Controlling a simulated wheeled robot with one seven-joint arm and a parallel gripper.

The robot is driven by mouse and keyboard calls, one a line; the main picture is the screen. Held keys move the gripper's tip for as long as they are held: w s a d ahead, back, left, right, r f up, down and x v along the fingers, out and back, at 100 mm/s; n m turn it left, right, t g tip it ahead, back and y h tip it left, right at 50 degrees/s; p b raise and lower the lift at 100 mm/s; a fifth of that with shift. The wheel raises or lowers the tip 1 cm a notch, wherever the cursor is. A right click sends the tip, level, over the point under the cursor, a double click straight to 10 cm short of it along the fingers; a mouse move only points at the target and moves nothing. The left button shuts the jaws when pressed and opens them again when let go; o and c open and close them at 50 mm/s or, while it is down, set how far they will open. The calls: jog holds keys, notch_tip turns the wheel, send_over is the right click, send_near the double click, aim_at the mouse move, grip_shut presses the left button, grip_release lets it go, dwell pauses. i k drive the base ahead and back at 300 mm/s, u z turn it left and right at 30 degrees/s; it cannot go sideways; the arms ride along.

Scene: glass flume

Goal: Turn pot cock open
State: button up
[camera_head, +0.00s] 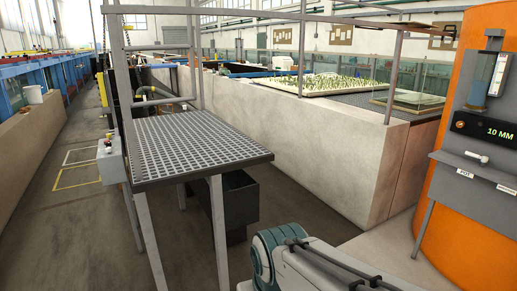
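The pot cock (476,156) looks like a small pale lever with a rounded end, at the right of the view on the grey panel of an orange cylinder. A small label (465,173) reading "POT" sits just below it. The lever lies nearly level, tilted slightly down to the right. Whether the cock is open or shut cannot be told. A grey-teal part of my arm shows at the bottom centre, well left of and below the cock. My gripper is not in view.
The orange cylinder (450,215) carries a display (488,130) reading "10 MM" and a clear tube (476,82). A grey shelf (485,168) juts out by the cock. A grated platform (185,142) on legs and a concrete wall (310,150) stand left. Floor shows between wall and cylinder.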

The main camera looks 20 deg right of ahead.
aim_at(484, 159)
jog(key=z, duration=2.6)
jog(key=i, duration=2.85)
jog(key=u, duration=1.1)
